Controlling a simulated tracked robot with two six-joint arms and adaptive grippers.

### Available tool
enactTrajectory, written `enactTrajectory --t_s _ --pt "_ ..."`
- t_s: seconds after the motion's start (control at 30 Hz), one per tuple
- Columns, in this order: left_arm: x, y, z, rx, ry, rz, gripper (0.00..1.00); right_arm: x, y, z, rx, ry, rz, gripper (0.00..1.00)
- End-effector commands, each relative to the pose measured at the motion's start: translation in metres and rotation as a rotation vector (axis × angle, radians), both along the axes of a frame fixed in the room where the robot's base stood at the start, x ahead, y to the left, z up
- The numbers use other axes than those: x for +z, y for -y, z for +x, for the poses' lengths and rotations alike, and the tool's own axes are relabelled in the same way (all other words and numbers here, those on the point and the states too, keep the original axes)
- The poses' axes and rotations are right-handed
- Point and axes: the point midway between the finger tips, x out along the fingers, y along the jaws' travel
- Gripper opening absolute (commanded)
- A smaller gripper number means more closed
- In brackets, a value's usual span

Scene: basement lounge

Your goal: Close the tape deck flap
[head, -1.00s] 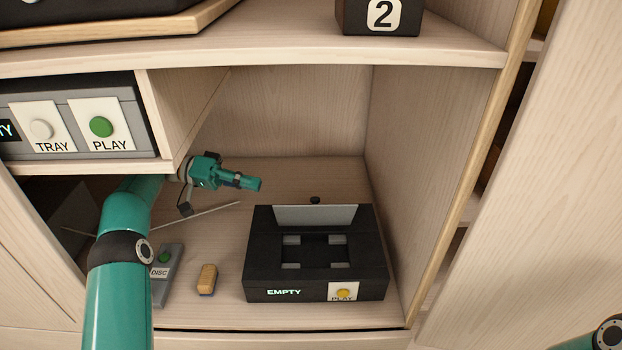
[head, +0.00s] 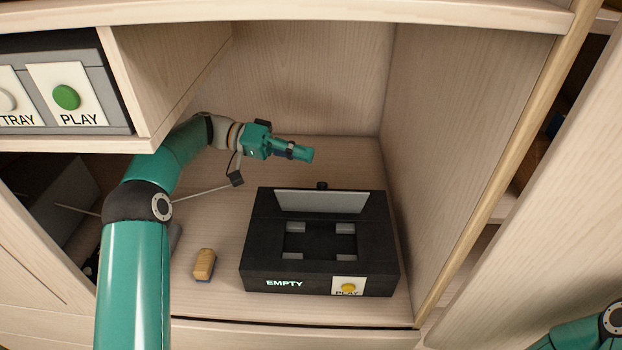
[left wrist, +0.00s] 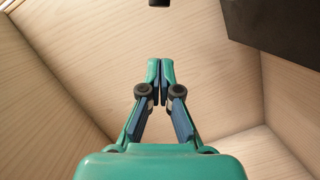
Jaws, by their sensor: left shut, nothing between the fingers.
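The black tape deck (head: 318,272) sits on the shelf floor in the head view, with a lit "EMPTY" sign and a yellow PLAY button on its front. Its grey flap (head: 321,201) stands raised at the back of the open recess, with a small dark knob behind it. My left gripper (head: 309,154) is shut and empty, above and behind the deck's back left corner, apart from the flap. In the left wrist view the shut fingertips (left wrist: 160,64) point toward bare wood, with a dark edge, probably the deck (left wrist: 285,28), at the top right. The right gripper is out of view.
A small tan block (head: 204,264) lies left of the deck. A grey unit with a green PLAY button (head: 67,97) is at upper left. The compartment's right wall (head: 450,130) stands close to the deck. My left forearm fills the left side.

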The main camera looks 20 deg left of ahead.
Motion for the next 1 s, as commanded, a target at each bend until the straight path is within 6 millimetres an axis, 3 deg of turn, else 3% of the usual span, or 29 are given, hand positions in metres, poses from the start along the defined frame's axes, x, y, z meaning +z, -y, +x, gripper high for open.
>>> enactTrajectory --t_s 0.1,0.5,1.0 --pt "-0.005 0.025 -0.001 -0.001 0.001 0.000 0.00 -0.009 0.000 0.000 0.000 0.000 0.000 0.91" --pt "-0.019 0.028 -0.031 0.003 -0.001 0.000 0.00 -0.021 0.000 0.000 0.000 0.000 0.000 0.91" --pt "-0.020 0.030 -0.034 0.004 0.002 0.000 0.00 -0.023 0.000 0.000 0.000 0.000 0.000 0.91"
